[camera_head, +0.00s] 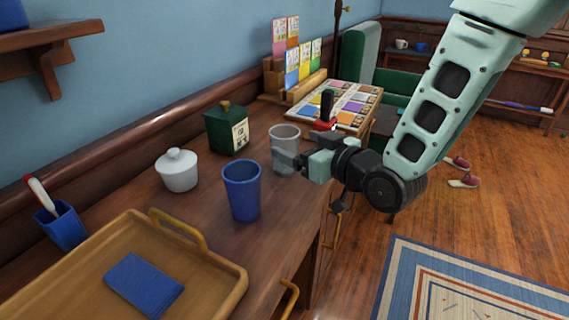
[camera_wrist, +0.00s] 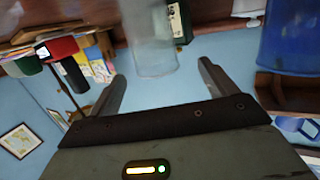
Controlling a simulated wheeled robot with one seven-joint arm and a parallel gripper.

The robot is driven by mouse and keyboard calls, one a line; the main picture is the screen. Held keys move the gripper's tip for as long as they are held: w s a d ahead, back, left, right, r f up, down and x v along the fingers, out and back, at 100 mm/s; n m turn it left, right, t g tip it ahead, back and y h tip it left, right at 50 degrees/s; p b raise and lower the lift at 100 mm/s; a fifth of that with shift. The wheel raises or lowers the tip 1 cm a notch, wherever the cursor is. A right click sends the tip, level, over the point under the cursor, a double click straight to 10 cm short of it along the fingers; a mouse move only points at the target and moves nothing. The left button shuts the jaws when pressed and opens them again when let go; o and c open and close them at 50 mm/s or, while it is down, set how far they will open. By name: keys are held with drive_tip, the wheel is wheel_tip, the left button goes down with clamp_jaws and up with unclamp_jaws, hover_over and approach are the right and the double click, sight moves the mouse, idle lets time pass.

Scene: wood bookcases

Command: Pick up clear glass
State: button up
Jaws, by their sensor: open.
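The clear glass (camera_head: 284,148) stands upright on the wooden cabinet top, behind the blue cup and just left of my gripper in the head view. My gripper (camera_head: 302,163) reaches in from the right, low beside the glass. In the wrist view the clear glass (camera_wrist: 150,40) is ahead, between the lines of the two spread fingers. My gripper (camera_wrist: 160,80) is open there with nothing between its fingers. The glass seems to lie at or just beyond the fingertips; I cannot tell whether they touch it.
A blue cup (camera_head: 242,190) stands close by, also in the wrist view (camera_wrist: 290,38). A white lidded jar (camera_head: 177,170), a green box (camera_head: 227,130) and a tan tray (camera_head: 215,275) are on the cabinet. A red and black object (camera_head: 325,112) is behind my gripper.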

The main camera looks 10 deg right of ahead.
sight(276, 133)
drive_tip(key=x, duration=0.5)
drive_tip(key=p+x, duration=0.1)
drive_tip(key=x, duration=0.2)
drive_tip(key=shift+w+d, duration=0.2)
drive_tip(key=shift+w, duration=0.05)
drive_tip(key=shift+c, duration=0.2)
drive_tip(key=shift+r, duration=0.1)
drive_tip(key=c, duration=1.1)
